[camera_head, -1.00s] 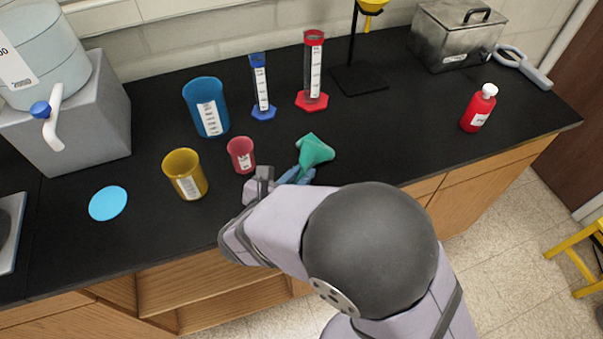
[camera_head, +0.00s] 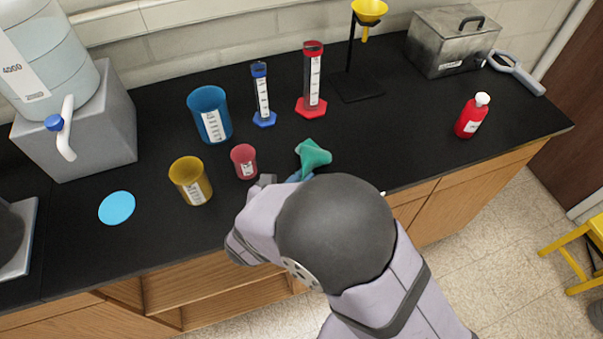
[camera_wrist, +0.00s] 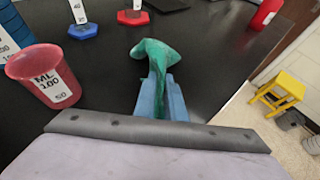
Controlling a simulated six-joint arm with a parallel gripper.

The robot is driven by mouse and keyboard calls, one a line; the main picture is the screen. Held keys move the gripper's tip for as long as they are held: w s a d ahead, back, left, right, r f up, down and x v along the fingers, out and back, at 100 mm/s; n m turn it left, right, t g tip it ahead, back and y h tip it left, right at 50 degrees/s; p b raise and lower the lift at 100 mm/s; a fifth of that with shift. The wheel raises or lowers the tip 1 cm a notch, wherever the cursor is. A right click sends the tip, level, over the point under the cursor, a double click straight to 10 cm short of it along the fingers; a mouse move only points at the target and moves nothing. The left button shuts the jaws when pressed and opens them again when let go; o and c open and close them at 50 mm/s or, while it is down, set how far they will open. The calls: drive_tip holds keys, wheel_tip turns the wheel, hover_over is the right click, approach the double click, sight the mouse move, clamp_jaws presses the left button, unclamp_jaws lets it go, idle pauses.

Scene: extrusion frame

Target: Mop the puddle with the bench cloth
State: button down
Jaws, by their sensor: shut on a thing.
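The green bench cloth (camera_head: 313,154) is bunched in my gripper (camera_head: 297,177), to the right of the small red beaker. In the wrist view the cloth (camera_wrist: 155,55) is pinched between the two blue fingers (camera_wrist: 160,90), with its loose end spread out beyond the tips. I cannot tell whether it touches the bench. A flat, light blue round patch, which looks like the puddle (camera_head: 117,208), lies on the black bench top at the left. It is well to the left of my gripper. My arm hides part of the fingers in the head view.
A yellow beaker (camera_head: 190,181) and the small red beaker (camera_head: 244,161) stand between cloth and puddle. Behind are a blue beaker (camera_head: 210,114) and two cylinders, blue (camera_head: 263,95) and red (camera_head: 312,80). A water dispenser (camera_head: 75,125) is at left, a red bottle (camera_head: 472,116) at right.

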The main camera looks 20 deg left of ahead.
sight(291, 163)
drive_tip(key=shift+w+d+f+b, duration=0.15)
drive_tip(key=shift+w+d+b, duration=0.35)
drive_tip(key=shift+w+d, duration=1.6)
drive_tip(key=shift+w+d+f+b, duration=0.1)
drive_tip(key=shift+w+d+b, duration=0.4)
drive_tip(key=shift+w+d, duration=1.6)
drive_tip(key=shift+w+a+r, duration=0.1)
drive_tip(key=shift+w, duration=0.05)
drive_tip(key=shift+w+a+p, duration=0.65)
drive_tip(key=shift+w+a, duration=0.4)
drive_tip(key=shift+a, duration=0.05)
drive_tip(key=shift+w+a, duration=0.1)
drive_tip(key=shift+a, duration=0.2)
drive_tip(key=shift+s+a+p, duration=2.05)
drive_tip(key=shift+s+a, duration=2.15)
drive_tip(key=shift+a, duration=0.05)
drive_tip(key=shift+w+a, duration=1.3)
drive_tip(key=shift+w, duration=0.15)
drive_tip(key=shift+w+d+f+b, duration=0.2)
drive_tip(key=shift+w+d+b, duration=2.1)
drive_tip(key=shift+w+d, duration=2)
wheel_tip(291, 163, up, 12)
drive_tip(key=p, duration=0.5)
drive_tip(key=shift+r+p, duration=0.15)
drive_tip(key=shift+p, duration=0.15)
